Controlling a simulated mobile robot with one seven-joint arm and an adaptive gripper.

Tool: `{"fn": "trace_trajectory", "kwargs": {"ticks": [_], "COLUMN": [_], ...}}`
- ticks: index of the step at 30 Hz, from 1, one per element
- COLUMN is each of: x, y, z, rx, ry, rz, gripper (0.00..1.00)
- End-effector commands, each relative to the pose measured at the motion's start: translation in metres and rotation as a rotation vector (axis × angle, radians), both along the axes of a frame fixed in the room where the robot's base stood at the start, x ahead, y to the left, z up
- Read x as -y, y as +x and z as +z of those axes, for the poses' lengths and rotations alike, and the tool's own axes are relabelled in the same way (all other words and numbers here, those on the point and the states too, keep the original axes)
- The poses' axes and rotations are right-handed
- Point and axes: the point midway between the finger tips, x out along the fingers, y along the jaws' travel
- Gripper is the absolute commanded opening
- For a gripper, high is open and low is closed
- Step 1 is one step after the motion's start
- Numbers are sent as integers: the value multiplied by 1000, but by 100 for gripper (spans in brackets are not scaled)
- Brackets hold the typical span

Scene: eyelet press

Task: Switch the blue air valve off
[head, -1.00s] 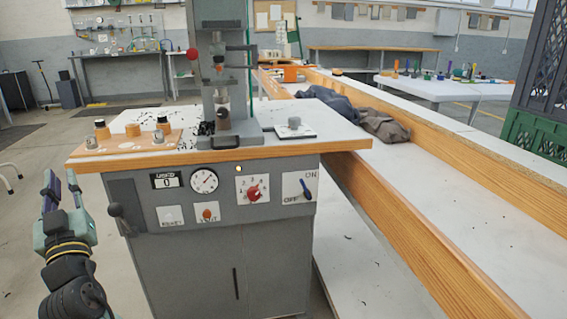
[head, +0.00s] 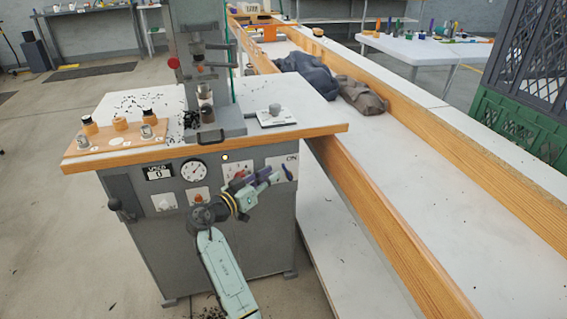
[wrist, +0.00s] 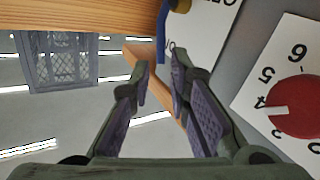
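The blue air valve is a blue lever (wrist: 161,35) on a white plate (wrist: 205,35) marked ON and OFF, on the front of the grey press cabinet. In the head view my gripper (head: 274,177) is in front of the plate (head: 288,162) and covers much of it, including the OFF mark. In the wrist view my gripper (wrist: 160,66) is open, with one finger either side of a gap. The lever's end shows in line with that gap, near the fingertips. I cannot tell whether they touch it.
The red selector knob (wrist: 296,108) on its numbered plate is close beside my gripper. The wooden worktop edge (head: 250,138) overhangs the panel. A gauge (head: 194,170) and counter (head: 158,172) are further left. A wooden bench rail (head: 375,215) runs to the right.

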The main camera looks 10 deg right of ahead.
Motion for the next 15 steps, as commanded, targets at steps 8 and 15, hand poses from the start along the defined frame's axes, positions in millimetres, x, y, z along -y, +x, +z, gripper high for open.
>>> {"fn": "trace_trajectory", "kwargs": {"ticks": [8, 15], "x": [41, 54], "y": [27, 36], "z": [3, 1], "rx": [-1, 0], "ry": [-2, 1], "rz": [1, 3], "gripper": [17, 17]}}
